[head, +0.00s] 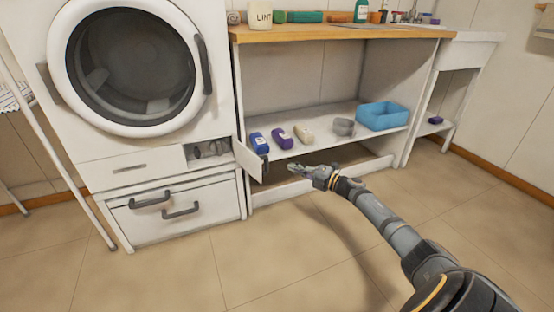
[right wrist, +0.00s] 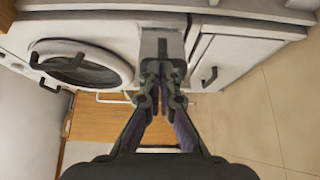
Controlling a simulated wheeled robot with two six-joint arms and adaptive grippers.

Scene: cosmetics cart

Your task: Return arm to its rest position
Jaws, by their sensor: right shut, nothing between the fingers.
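My right gripper (head: 296,170) is in front of the lower part of the open shelf unit, with its arm coming in from the bottom right. It is shut and empty. In the right wrist view my right gripper (right wrist: 160,68) has its fingers together with nothing between them. A small white door or drawer front (head: 248,160) stands near the fingertips, at the left side of the shelf. My left gripper is not in view.
A washing machine (head: 132,66) stands at the left above white drawers (head: 172,208). The shelf (head: 330,117) holds a blue bottle (head: 259,142), a purple bottle (head: 282,138), a cream bottle (head: 303,134) and a blue bin (head: 382,116). The tiled floor (head: 265,255) in front is clear.

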